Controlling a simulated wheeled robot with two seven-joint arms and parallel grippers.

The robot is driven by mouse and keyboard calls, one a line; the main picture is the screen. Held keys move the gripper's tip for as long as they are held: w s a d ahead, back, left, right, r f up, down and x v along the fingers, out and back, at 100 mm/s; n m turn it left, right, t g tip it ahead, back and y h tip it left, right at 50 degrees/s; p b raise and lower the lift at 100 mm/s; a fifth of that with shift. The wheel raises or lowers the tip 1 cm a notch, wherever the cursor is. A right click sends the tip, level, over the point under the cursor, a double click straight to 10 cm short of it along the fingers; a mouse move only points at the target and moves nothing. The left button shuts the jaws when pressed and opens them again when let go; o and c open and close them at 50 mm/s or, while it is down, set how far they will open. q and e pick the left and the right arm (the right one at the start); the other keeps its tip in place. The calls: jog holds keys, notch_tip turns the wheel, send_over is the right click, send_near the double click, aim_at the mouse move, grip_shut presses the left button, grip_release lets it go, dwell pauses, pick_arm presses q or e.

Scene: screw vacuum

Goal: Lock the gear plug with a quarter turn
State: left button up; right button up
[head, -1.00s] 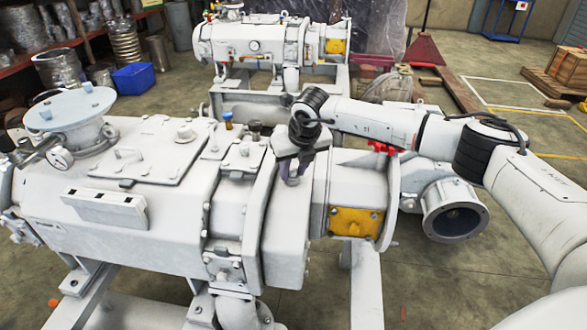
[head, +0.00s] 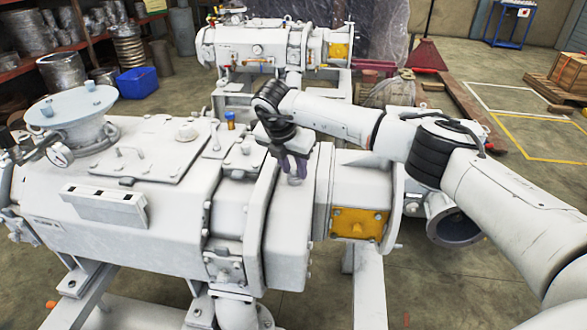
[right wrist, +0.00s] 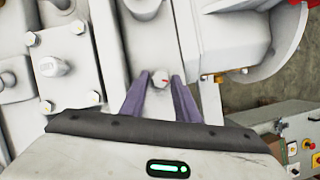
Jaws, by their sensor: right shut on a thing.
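The gear plug (right wrist: 160,79) is a small light-coloured head with a red mark, set in the top of the white gear housing (right wrist: 193,40). In the right wrist view it sits between the tips of my two purple fingers. My right gripper (head: 294,173) points down onto the top of the white pump (head: 180,220), near its right end, and it also shows in the right wrist view (right wrist: 161,80). It is shut on the plug. In the head view the fingers mostly hide the plug. My left gripper is in neither current view.
A yellow plate (head: 357,223) is on the pump's right end. A raised cover with bolts (right wrist: 66,55) lies left of the plug in the right wrist view. A control box (right wrist: 290,130) stands lower right there. A second pump (head: 275,45) stands behind.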

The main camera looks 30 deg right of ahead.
jog(key=shift+s+d+f, duration=0.3)
jog(key=shift+d+f, duration=0.1)
jog(key=shift+d, duration=0.1)
jog(key=o, duration=1.2)
jog(key=shift+s+d, duration=0.1)
jog(key=shift+c, duration=0.2)
jog(key=shift+a+r, duration=0.2)
jog(key=shift+a+r, duration=0.1)
jog(key=shift+r, duration=0.15)
jog(key=v, duration=1)
jog(key=shift+b, duration=0.45)
jog(key=shift+r, duration=0.1)
